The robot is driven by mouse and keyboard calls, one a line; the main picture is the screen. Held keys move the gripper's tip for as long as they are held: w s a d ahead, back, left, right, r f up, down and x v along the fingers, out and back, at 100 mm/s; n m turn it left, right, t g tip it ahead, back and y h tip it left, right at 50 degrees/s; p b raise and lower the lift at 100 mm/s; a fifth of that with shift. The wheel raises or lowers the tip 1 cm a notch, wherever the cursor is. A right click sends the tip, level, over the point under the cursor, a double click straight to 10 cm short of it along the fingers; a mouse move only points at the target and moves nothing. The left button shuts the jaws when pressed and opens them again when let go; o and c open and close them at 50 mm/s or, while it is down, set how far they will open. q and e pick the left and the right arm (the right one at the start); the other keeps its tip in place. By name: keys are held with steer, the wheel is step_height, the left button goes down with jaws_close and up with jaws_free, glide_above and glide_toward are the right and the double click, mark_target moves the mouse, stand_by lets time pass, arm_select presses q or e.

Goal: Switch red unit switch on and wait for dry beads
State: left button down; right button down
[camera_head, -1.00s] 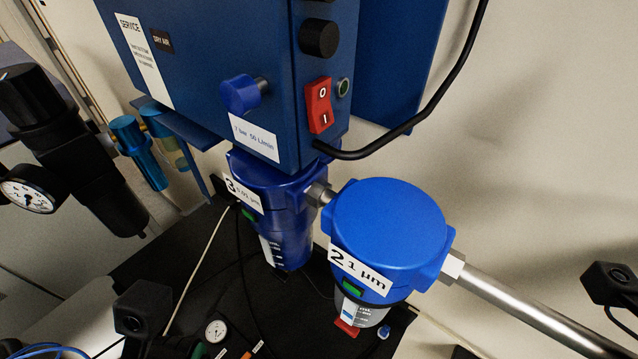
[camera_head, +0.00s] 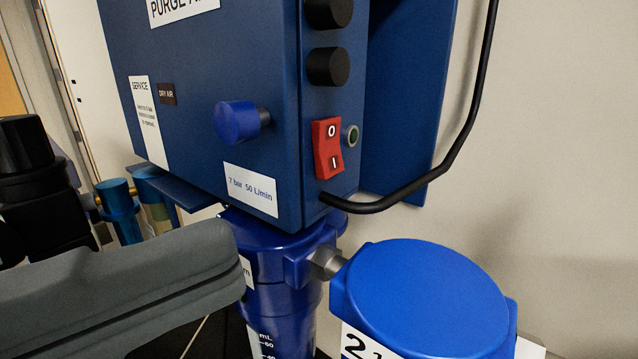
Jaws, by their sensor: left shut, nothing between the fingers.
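The red unit switch (camera_head: 327,147) is a rocker marked O at the top and I at the bottom, on the narrow side of the blue unit (camera_head: 222,60). Which half is pressed in is hard to tell. A small round dark green lamp (camera_head: 351,136) beside it looks unlit. My left gripper (camera_head: 238,262) comes in from the left as a grey shape, shut and empty, below and left of the switch and apart from it. I cannot make out any beads; a small yellowish bowl (camera_head: 158,222) shows partly behind the unit. My right gripper is not in view.
A blue knob (camera_head: 238,121) sticks out from the unit's front. Black knobs (camera_head: 332,67) sit above the switch. A black cable (camera_head: 440,170) loops below and right of it. Blue filter housings (camera_head: 425,300) stand underneath. A black regulator (camera_head: 40,185) is at left.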

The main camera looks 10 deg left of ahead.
mark_target(323, 183)
arm_select(q)
steer(key=shift+d, duration=0.1)
steer(key=p+x, duration=0.1)
steer(key=x, duration=0.9)
steer(key=shift+d, duration=0.2)
steer(key=a, duration=0.1)
steer(key=w+a, duration=0.1)
steer(key=a, duration=0.1)
steer(key=shift+w+f, duration=0.15)
steer(key=shift+w, duration=0.1)
steer(key=shift+w+a+f, duration=0.1)
steer(key=shift+w+a, duration=0.1)
steer(key=shift+a, duration=0.25)
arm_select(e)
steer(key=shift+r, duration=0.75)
arm_select(q)
steer(key=shift+p, duration=0.3)
